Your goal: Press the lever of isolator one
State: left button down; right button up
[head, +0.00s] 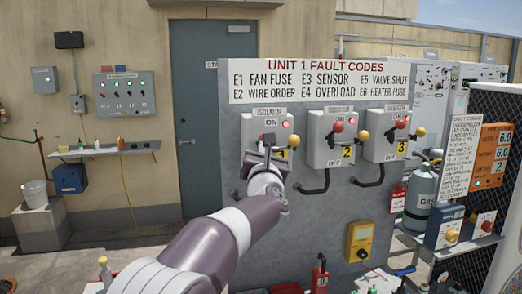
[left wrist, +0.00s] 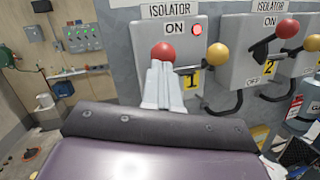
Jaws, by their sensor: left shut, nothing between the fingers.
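Isolator one (head: 238,145) is the leftmost grey box on the panel, marked with a yellow 1; it also shows in the left wrist view (left wrist: 142,45). It reads ON and its red lamp (left wrist: 197,30) is lit. A red ball (left wrist: 162,52) sits on its front, and a yellow ball (left wrist: 216,38) shows at its right side with a dark bar near it. My left gripper (head: 268,142) is shut and empty in front of the box. In the left wrist view its fingertips (left wrist: 161,66) overlap the red ball's lower edge; I cannot tell if they touch. My right gripper is out of view.
Isolator two (head: 322,150) and isolator three (head: 378,145) stand close to the right on the same panel, each with red and yellow balls. Black curved conduits hang below the boxes. A yellow meter (head: 360,240) is lower on the panel. A shelf (head: 105,151) is at the left wall.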

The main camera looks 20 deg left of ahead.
pick_arm(q)
jog(key=shift+w+a+r+g+p, duration=0.1)
jog(key=shift+w+r+g+p, duration=0.15)
jog(key=shift+r+p, duration=0.25)
jog(key=shift+w+a+r+g+p, duration=0.1)
jog(key=shift+r+g+p, duration=0.15)
jog(key=shift+r+p, duration=0.2)
jog(key=shift+r, duration=0.1)
